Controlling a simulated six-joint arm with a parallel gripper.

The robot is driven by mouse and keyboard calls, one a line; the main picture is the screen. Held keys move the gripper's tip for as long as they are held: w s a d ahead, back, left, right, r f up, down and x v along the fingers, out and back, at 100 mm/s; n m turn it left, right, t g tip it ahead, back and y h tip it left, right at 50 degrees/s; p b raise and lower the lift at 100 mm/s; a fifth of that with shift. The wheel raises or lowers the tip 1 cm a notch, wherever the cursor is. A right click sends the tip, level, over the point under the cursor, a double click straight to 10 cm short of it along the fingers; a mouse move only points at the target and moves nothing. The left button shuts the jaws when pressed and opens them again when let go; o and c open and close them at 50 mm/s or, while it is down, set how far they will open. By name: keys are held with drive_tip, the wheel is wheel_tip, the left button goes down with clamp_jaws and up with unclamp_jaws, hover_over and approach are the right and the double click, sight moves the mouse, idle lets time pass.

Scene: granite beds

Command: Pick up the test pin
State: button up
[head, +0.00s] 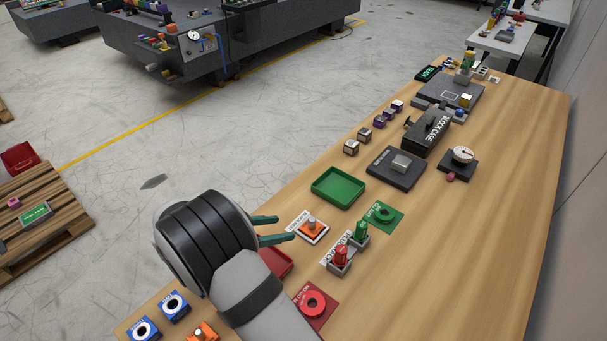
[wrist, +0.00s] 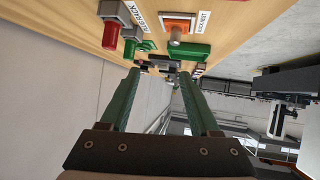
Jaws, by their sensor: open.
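No label names a test pin; a grey pin (head: 311,222) stands upright in an orange block on a white-bordered nest in the head view. The wrist view shows this pin (wrist: 175,37) and orange block (wrist: 178,20) at the top. My gripper (head: 279,228) is open and empty, its green fingers pointing right, left of the orange block in the picture. In the wrist view the gripper (wrist: 160,74) has a clear gap between its fingers. A red plug (head: 341,257) and a green plug (head: 361,231) stand in grey holders beside the nest.
A green tray (head: 338,187) lies behind the nest. A red tray (head: 276,262) is partly hidden by my arm. Red (head: 313,302) and green (head: 384,213) ring gauges lie nearby. Another orange block (head: 203,332) is at the front. The table's right side is bare.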

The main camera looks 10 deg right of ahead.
sight(310, 221)
drive_tip(key=shift+t, duration=0.4)
drive_tip(key=x, duration=0.5)
drive_tip(key=a+f+x, duration=0.1)
drive_tip(key=x, duration=0.4)
drive_tip(key=w+a+f+x, duration=0.1)
drive_tip(key=x, duration=0.4)
drive_tip(key=shift+w+d+f, duration=0.15)
drive_tip(key=shift+d+f, duration=0.05)
drive_tip(key=shift+f, duration=0.05)
clamp_jaws()
drive_tip(key=shift+r, duration=0.1)
